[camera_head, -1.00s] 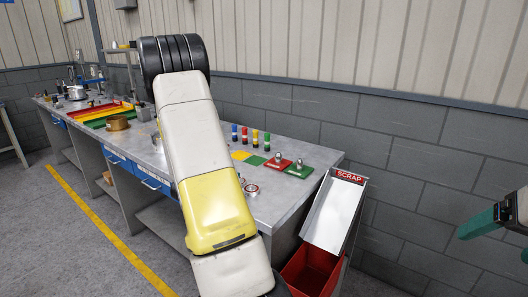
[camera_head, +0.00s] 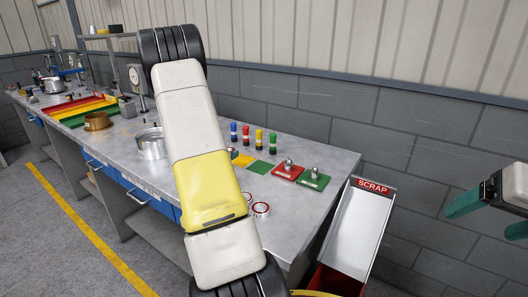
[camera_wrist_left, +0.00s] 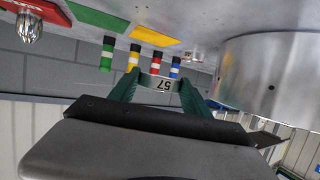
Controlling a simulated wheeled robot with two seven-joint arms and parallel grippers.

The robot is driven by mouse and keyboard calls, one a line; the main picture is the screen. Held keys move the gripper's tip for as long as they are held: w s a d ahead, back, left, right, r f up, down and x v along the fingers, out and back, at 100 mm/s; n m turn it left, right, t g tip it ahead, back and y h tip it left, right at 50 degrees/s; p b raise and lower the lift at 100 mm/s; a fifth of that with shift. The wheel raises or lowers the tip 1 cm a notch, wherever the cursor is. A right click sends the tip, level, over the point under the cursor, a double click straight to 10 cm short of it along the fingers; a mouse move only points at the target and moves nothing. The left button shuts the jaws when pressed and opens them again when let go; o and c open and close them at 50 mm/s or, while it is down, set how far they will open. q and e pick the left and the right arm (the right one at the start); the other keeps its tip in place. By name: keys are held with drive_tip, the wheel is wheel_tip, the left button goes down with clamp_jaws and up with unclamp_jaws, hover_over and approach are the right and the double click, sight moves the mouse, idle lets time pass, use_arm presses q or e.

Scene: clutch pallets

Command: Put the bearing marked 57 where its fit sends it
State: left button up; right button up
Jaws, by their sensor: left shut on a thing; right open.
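In the head view my left arm hides that gripper and bearing. My right gripper (camera_head: 457,220) is open and empty at the right edge, away from the bench. Blue (camera_head: 234,132), red (camera_head: 246,134), yellow (camera_head: 258,138) and green (camera_head: 272,144) capped cylinders stand in a row on the bench. Yellow (camera_head: 243,160) and green (camera_head: 260,167) squares lie before them.
Red (camera_head: 281,174) and green (camera_head: 309,183) plates with metal knobs lie near the bench's right end. Rings (camera_head: 261,209) lie in front. A metal cylinder (camera_head: 151,146), brown bowl (camera_head: 97,121) and coloured trays (camera_head: 87,115) stand left. A SCRAP chute (camera_head: 352,232) is beside the bench.

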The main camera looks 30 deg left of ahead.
use_arm(q)
drive_tip(key=w, duration=0.8)
drive_tip(key=shift+f, duration=0.3)
drive_tip(key=f, duration=0.1)
drive_tip(key=w+f, duration=0.1)
drive_tip(key=f, duration=0.1)
drive_tip(key=shift+d, duration=0.1)
drive_tip(key=shift+f, duration=0.3)
drive_tip(key=shift+s+f, duration=0.1)
drive_tip(key=shift+f, duration=0.05)
